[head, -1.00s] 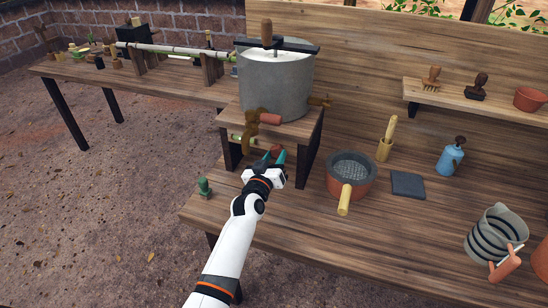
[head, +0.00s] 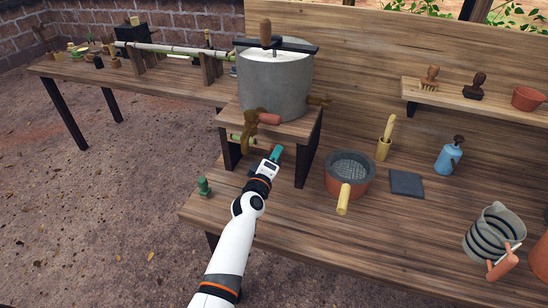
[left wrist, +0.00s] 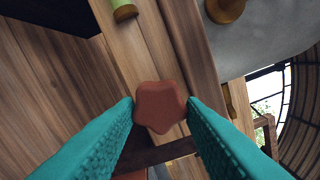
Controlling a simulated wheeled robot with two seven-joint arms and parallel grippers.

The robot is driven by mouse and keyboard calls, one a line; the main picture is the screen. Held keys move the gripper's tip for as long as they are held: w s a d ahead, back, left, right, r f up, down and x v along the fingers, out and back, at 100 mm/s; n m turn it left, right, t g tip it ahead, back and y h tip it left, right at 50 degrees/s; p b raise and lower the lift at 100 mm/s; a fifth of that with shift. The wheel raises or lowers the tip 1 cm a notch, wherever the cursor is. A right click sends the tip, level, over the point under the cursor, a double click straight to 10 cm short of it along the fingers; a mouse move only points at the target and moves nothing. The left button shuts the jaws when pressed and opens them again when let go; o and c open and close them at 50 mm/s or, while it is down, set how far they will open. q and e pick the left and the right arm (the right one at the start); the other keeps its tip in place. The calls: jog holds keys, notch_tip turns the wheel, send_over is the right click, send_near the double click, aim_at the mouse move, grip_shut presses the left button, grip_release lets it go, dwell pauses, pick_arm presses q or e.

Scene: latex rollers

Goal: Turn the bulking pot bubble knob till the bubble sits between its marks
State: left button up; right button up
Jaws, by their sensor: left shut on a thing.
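The bulking pot (head: 272,85) is a large grey drum on a small wooden stand (head: 290,130). A reddish-brown lobed knob (left wrist: 160,107) sits below the pot in the left wrist view. My left gripper (head: 275,153) has its teal fingertips on either side of that knob and is shut on it; the fingers also show in the left wrist view (left wrist: 161,110). In the head view the fingers hide the knob. A pale green vial (head: 243,138) lies on the stand's front; its end shows in the left wrist view (left wrist: 122,4). The bubble and marks are too small to tell. My right gripper is out of view.
A sieve pot (head: 350,172) stands right of the stand, near a dark slab (head: 407,184). A small green item (head: 204,186) is on the bench at left.

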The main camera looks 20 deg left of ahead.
pick_arm(q)
jog(key=shift+n, duration=0.6)
jog(key=o, duration=1)
jog(key=s+p, duration=0.3)
jog(key=s, duration=0.9)
jog(key=shift+a+p, duration=0.2)
jog(key=shift+p, duration=0.2)
jog(key=shift+s+d, duration=0.1)
